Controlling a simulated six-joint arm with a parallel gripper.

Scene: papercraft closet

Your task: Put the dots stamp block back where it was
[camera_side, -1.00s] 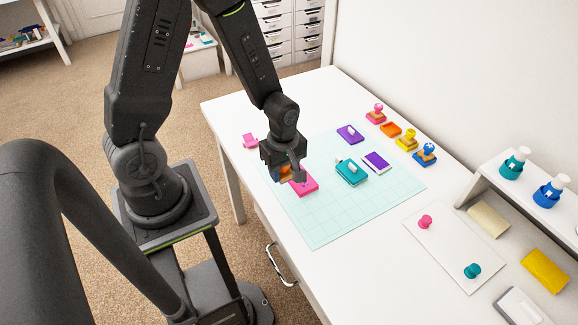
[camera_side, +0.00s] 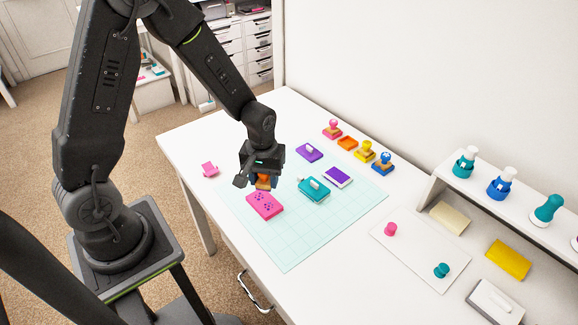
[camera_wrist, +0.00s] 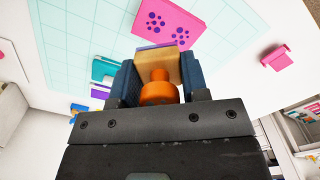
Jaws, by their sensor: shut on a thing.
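My gripper (camera_side: 262,172) is shut on a stamp block (camera_side: 263,183) with an orange knob and a wooden base. In the wrist view the block (camera_wrist: 158,67) sits between the fingers, with a thin purple edge at its far side. It is held just above the pink card (camera_side: 264,205), which bears purple dot marks that show in the wrist view too (camera_wrist: 168,24). An empty orange tray (camera_side: 347,143) stands in the row at the back, between the pink stamp (camera_side: 332,128) and the yellow stamp (camera_side: 364,151). The stamp's printing face is hidden.
A blue stamp (camera_side: 383,162) ends the row. A small pink piece (camera_side: 210,169) lies left. A shelf with bottles (camera_side: 465,162) stands right.

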